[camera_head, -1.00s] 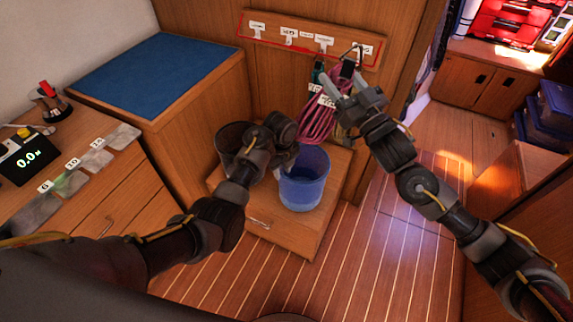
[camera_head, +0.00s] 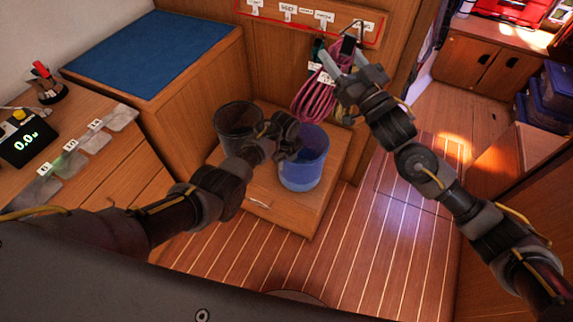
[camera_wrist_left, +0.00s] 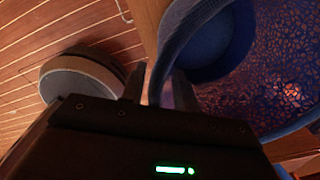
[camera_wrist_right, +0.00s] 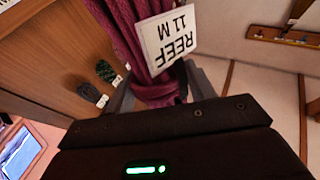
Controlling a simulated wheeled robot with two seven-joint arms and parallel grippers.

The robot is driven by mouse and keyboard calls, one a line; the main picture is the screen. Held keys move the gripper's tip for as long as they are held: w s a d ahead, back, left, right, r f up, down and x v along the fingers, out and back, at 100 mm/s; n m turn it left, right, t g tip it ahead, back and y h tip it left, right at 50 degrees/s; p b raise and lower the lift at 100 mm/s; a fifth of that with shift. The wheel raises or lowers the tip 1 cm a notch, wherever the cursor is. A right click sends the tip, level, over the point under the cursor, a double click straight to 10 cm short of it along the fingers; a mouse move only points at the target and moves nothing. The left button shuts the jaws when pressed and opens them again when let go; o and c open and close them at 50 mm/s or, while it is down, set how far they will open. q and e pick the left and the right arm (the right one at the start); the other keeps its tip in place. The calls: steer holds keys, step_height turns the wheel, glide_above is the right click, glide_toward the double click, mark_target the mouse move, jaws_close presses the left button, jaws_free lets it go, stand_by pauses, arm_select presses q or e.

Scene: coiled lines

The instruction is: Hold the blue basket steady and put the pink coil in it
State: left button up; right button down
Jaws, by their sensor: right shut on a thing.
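The blue basket (camera_head: 303,172) stands upright on a low wooden locker; its inside looks empty in the left wrist view (camera_wrist_left: 215,50). My left gripper (camera_head: 291,143) is at its near left rim. In the left wrist view its fingers (camera_wrist_left: 160,88) stand on either side of the rim, apart, with gaps showing. My right gripper (camera_head: 347,72) is shut on the pink coil (camera_head: 316,101), which hangs above and behind the basket. The right wrist view shows the coil (camera_wrist_right: 140,45) between the fingers, with a white tag (camera_wrist_right: 168,38) reading REEF 11 M.
A dark basket (camera_head: 240,118) stands left of the blue one. Behind is a rack (camera_head: 310,16) with white labels; a dark green coil (camera_wrist_right: 105,70) and a black coil (camera_wrist_right: 90,94) hang there. A blue-topped cabinet (camera_head: 150,55) is at left. The floor at right is clear.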

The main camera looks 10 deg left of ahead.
arm_select(q)
steer(key=shift+f, duration=1.1)
steer(key=shift+c, duration=0.2)
jaws_close()
